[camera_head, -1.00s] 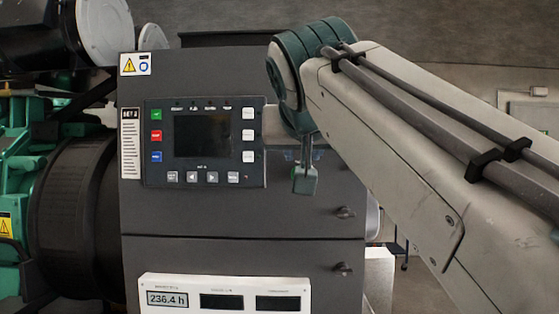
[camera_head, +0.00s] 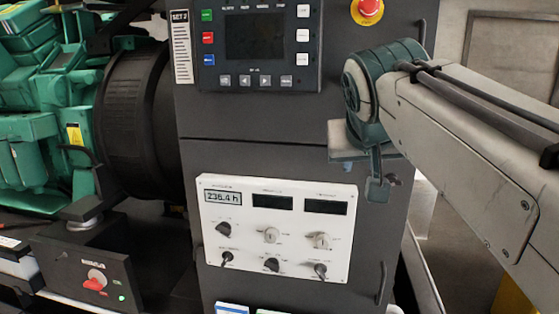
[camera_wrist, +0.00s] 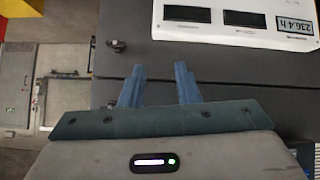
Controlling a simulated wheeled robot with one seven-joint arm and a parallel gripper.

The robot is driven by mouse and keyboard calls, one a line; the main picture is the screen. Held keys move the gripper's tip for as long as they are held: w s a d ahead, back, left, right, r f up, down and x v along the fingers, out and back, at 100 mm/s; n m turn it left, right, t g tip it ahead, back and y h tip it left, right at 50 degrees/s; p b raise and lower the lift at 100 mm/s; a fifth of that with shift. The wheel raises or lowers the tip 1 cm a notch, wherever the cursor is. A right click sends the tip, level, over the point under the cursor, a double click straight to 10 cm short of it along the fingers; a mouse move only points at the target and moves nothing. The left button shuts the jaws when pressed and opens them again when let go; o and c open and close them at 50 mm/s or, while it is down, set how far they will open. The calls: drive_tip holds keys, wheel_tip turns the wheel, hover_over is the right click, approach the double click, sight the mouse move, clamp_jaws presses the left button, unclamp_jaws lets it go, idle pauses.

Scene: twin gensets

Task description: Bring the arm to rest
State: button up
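My arm enters from the right in the head view and bends at a dark teal joint. My gripper (camera_head: 377,188) hangs below that joint, in front of the dark cabinet (camera_head: 260,155), just right of the white meter panel. In the wrist view my gripper (camera_wrist: 159,75) shows two blue-grey fingers standing apart with nothing between them. The dark cabinet face (camera_wrist: 220,70) lies behind them. Whether the fingers touch the cabinet is unclear, but no contact shows.
The white meter panel (camera_head: 255,235) has knobs and reads 236.4 h. Above it are the controller screen panel (camera_head: 255,50) and a red emergency button (camera_head: 369,10). A green engine (camera_head: 40,130) and a switch box with a red knob (camera_head: 95,280) stand left.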

drive_tip(key=s+f+g, duration=0.2)
drive_tip(key=s+f, duration=0.2)
drive_tip(key=f, duration=0.6)
drive_tip(key=s+d+f+g+y, duration=0.1)
drive_tip(key=s+f, duration=0.4)
drive_tip(key=f, duration=0.5)
drive_tip(key=s+f+g, duration=0.3)
drive_tip(key=s+f, duration=0.2)
drive_tip(key=f, duration=0.5)
drive_tip(key=shift+s+d+f+n+y, duration=0.2)
drive_tip(key=shift+d+f+n+y, duration=0.1)
drive_tip(key=shift+y, duration=0.1)
drive_tip(key=shift+a, duration=0.1)
